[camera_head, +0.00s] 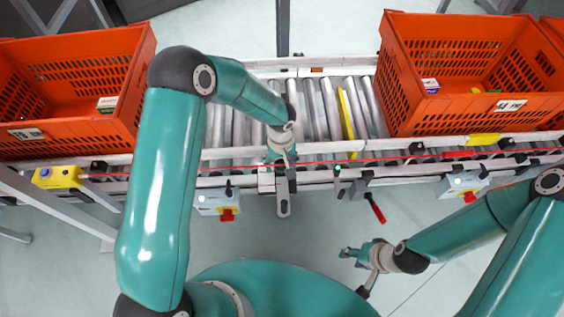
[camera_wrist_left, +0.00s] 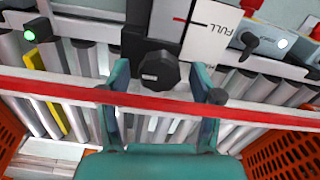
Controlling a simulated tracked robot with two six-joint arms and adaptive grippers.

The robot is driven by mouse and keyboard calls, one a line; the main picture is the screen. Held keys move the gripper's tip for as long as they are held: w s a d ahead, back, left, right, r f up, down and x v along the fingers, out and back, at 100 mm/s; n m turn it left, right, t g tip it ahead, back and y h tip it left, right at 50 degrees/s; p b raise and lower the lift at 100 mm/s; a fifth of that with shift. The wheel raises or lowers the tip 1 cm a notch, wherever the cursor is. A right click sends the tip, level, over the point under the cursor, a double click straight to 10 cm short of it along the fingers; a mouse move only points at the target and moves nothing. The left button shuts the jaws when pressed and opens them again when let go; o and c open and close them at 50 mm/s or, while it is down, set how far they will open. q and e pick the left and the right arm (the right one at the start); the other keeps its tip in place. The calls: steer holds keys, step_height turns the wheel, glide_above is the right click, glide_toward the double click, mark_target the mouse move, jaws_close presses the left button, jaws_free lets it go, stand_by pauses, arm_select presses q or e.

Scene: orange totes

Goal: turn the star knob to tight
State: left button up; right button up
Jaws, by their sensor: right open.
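The black star knob (camera_wrist_left: 159,72) shows in the left wrist view, mounted on a dark bracket beside a white plate marked FULL (camera_wrist_left: 212,30). My left gripper (camera_wrist_left: 163,80) is open, with one teal finger on each side of the knob and visible gaps between. I cannot tell how deep the knob lies between the fingers. In the head view my left gripper (camera_head: 282,157) is over the conveyor's front rail and hides the knob. My right gripper (camera_head: 356,270) is open and empty over the floor in front of the conveyor.
A red cord (camera_head: 330,162) runs along the front rail and crosses the left wrist view in front of the knob. Orange totes (camera_head: 75,60) (camera_head: 470,75) stand on the rollers left and right. A red-handled lever (camera_head: 377,209) and boxes with red knobs (camera_head: 227,214) hang along the front.

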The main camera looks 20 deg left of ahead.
arm_select(q)
steer(key=c, duration=0.8)
steer(key=shift+d, duration=0.2)
steer(key=shift+c, duration=0.8)
steer(key=shift+a, duration=0.15)
